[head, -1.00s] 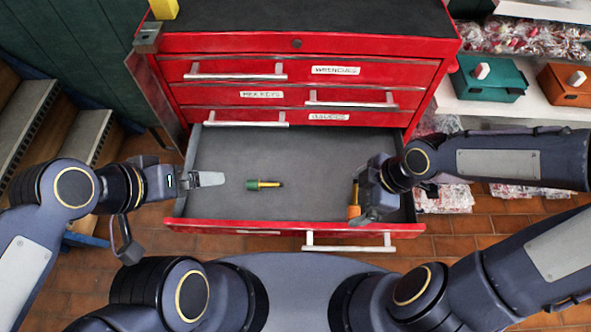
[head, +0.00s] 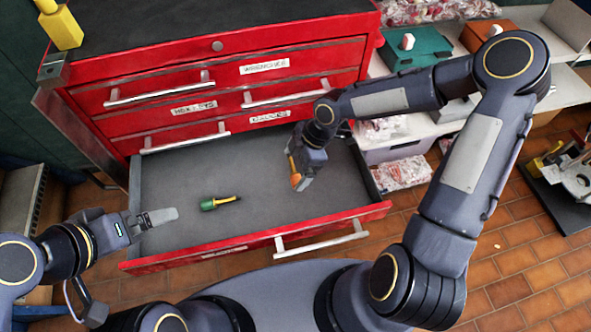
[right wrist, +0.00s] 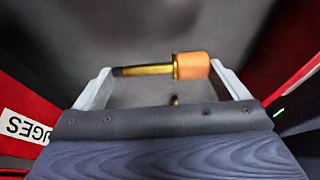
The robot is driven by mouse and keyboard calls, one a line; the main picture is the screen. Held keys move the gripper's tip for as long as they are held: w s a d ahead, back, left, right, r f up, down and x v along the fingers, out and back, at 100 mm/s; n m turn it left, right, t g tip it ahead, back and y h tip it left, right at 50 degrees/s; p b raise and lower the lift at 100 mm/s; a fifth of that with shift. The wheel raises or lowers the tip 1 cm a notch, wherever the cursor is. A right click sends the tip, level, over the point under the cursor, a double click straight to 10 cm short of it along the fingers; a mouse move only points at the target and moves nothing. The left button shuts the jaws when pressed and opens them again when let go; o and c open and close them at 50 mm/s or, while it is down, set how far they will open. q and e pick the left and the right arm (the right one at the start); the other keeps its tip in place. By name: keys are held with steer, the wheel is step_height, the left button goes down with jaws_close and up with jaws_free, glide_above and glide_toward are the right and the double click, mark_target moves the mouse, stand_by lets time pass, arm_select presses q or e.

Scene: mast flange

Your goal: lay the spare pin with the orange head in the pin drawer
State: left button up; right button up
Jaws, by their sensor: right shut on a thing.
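The spare pin with the orange head (head: 296,182) is at my right gripper (head: 303,172), over the right part of the open pin drawer (head: 265,210). In the right wrist view the orange head (right wrist: 192,66) and brass shaft (right wrist: 150,70) with its dark tip lie across between the two fingers of the right gripper (right wrist: 165,80), which is shut on the pin. Whether the pin touches the drawer floor I cannot tell. My left gripper (head: 155,217) is over the drawer's left front; I cannot tell whether its fingers are open.
A green-headed pin (head: 219,203) lies on the grey drawer floor, left of the middle. The red cabinet (head: 215,75) has shut, labelled drawers above. The drawer's front handle (head: 320,238) faces me. A teal box (head: 418,48) stands on the shelf at right.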

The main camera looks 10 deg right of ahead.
steer(key=shift+w+f+b, duration=0.2)
steer(key=shift+f, duration=0.8)
steer(key=shift+w+f+b, duration=0.15)
steer(key=shift+f, duration=0.8)
